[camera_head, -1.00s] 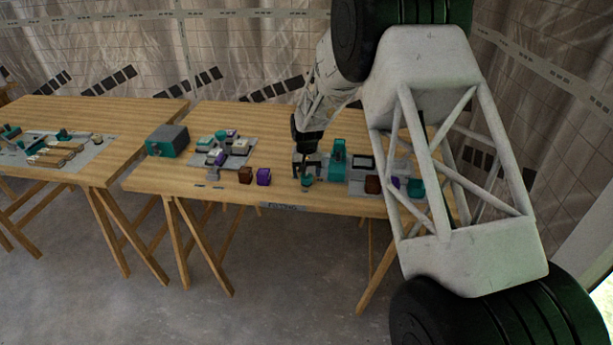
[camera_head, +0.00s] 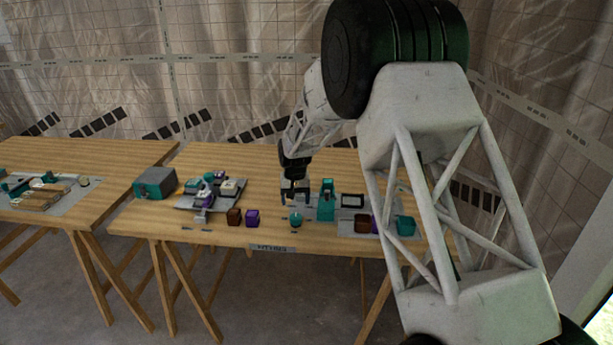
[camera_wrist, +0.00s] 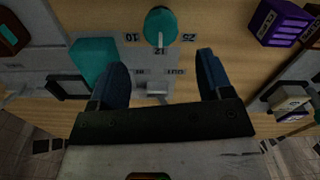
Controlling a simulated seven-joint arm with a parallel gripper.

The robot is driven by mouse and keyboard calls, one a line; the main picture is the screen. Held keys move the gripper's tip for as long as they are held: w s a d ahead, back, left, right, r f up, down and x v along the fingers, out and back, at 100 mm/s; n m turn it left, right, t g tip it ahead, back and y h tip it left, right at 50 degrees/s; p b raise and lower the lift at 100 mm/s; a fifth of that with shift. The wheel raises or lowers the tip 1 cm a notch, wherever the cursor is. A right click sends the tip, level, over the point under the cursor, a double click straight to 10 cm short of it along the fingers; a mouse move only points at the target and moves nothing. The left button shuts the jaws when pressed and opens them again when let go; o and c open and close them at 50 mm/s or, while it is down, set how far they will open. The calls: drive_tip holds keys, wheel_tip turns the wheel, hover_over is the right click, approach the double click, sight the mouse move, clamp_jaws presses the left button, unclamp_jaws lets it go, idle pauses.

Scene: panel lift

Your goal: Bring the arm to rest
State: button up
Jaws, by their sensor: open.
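My gripper (camera_head: 295,190) hangs over the table (camera_head: 265,160), left of a teal upright block (camera_head: 326,201) and behind a teal knob (camera_head: 296,219). A small light lever or switch (camera_wrist: 157,90) shows between the fingers beside small printed labels.
A grey panel (camera_head: 212,194) with several blocks and a teal-fronted grey box (camera_head: 155,183) stand at left. Brown (camera_head: 234,216) and purple (camera_head: 252,217) cubes sit near the front edge. A teal cup-like block (camera_head: 405,225) is at right. A second table (camera_head: 90,155) stands further left.

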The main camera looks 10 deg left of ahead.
drive_tip(key=s+d+r+m+t, duration=0.1)
drive_tip(key=s+d+r, duration=2)
drive_tip(key=s+r, duration=0.15)
drive_tip(key=s+d, duration=0.3)
drive_tip(key=s, duration=0.7)
drive_tip(key=s+d+m+t, duration=0.1)
drive_tip(key=s+d, duration=0.3)
drive_tip(key=s, duration=0.7)
drive_tip(key=s+d, duration=0.3)
drive_tip(key=s, duration=0.8)
drive_tip(key=shift+d+t, duration=0.3)
drive_tip(key=shift+d, duration=0.1)
